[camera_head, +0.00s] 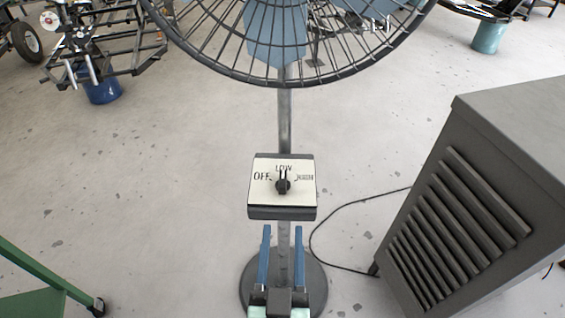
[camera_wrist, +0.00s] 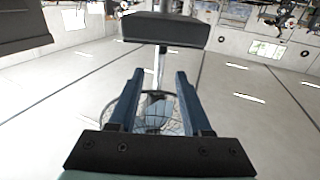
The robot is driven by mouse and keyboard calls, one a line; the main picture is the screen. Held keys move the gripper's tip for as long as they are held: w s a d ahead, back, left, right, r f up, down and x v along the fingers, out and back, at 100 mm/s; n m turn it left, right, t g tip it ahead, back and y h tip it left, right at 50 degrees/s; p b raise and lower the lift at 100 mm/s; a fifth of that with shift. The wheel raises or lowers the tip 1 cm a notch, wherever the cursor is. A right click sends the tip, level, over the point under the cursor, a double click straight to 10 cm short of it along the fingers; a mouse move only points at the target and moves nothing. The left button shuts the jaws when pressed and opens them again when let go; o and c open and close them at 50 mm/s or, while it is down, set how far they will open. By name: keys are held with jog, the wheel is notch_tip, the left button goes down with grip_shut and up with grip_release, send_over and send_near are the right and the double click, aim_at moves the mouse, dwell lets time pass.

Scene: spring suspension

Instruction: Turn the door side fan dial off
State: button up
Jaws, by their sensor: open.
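The fan dial (camera_head: 283,184) is a small black knob on a white plate (camera_head: 262,193) marked OFF, LOW and a third word at the right. Its pointer is up, at LOW. The plate sits on a dark control box (camera_head: 282,213) on the fan's post; the box's dark side also shows in the wrist view (camera_wrist: 165,31). My gripper (camera_head: 282,230) is open and empty, its two blue fingers pointing up just below the box in the head view. The wrist view shows the fingers (camera_wrist: 160,75) apart, with the post between them. The dial is hidden in the wrist view.
The fan's caged head (camera_head: 275,30) is above the box, and its round base (camera_head: 250,285) stands on the floor. A grey louvred cabinet (camera_head: 480,190) stands at the right, with a black cable (camera_head: 345,205) on the floor. Green frame (camera_head: 40,270) at lower left. Floor left of the post is clear.

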aim_at(282, 190)
jog(key=w+p, duration=0.2)
jog(key=w, duration=0.9)
jog(key=shift+w+f, duration=0.15)
grip_shut()
dwell(0.4)
